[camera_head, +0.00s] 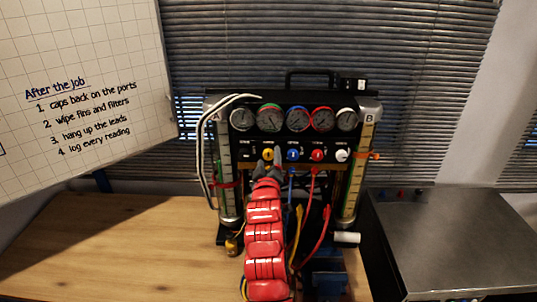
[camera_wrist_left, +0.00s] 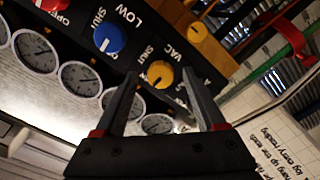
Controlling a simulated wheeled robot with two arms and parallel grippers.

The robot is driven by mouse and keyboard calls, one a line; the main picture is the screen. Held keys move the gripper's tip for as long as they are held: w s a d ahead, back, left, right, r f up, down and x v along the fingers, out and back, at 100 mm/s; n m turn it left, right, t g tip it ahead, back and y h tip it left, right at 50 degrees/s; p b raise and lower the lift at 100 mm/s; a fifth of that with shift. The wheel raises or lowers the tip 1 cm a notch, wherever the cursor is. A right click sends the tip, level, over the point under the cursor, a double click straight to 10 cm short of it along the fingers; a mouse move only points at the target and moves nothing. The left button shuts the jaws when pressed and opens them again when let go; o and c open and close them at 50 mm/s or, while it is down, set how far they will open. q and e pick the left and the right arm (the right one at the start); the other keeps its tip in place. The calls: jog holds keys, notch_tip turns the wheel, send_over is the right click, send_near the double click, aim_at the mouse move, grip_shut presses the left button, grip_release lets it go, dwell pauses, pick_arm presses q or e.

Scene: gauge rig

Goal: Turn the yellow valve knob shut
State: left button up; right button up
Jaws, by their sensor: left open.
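The yellow valve knob (camera_head: 268,153) is at the left end of the row of knobs on the black gauge panel. In the left wrist view the yellow knob (camera_wrist_left: 160,74) shows between my fingertips, beside labels reading SHUT and VAC. My left gripper (camera_head: 267,170) is just below the knob in the head view, its arm rising from the bottom. In the wrist view the left gripper (camera_wrist_left: 158,78) is open, with one finger on each side of the knob. I cannot tell whether the fingers touch it. My right gripper is not in view.
A blue knob (camera_head: 292,155), a red knob (camera_head: 317,155) and a white knob (camera_head: 341,155) sit to the right in the same row. Several gauges (camera_head: 270,118) are above. Hoses (camera_head: 313,225) hang below. The wooden table (camera_head: 110,245) is clear at left.

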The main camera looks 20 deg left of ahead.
pick_arm(q)
jog(key=shift+w+a, duration=0.2)
jog(key=shift+w, duration=0.3)
grip_shut()
